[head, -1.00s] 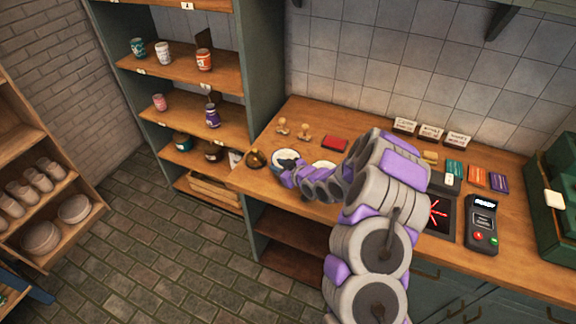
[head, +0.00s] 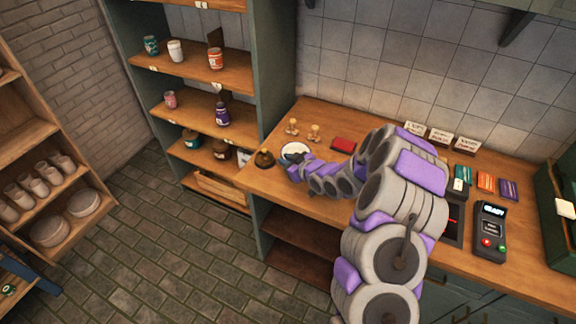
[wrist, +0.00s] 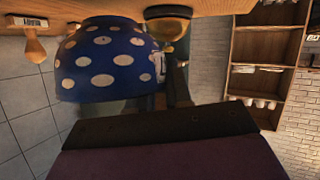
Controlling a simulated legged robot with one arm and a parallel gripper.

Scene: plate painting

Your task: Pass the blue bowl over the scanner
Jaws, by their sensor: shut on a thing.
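The blue bowl (wrist: 105,62) with white spots fills the upper left of the wrist view, which looks tilted over. In the head view its pale round opening (head: 294,149) shows at the counter's left end. My gripper (head: 296,166) is shut on the bowl's near side; the fingertips are mostly hidden. I cannot tell whether the bowl still touches the counter. The scanner (head: 453,222), a dark panel with a red glow, lies on the counter to the right, mostly hidden behind my arm.
A terminal (head: 490,230) with red and green buttons stands beside the scanner. Wooden stamps (head: 314,133), a red pad (head: 343,145) and a brass bell-like object (head: 264,158) are near the bowl. Small signs (head: 440,136) stand at the back. A green cabinet (head: 555,200) bounds the right.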

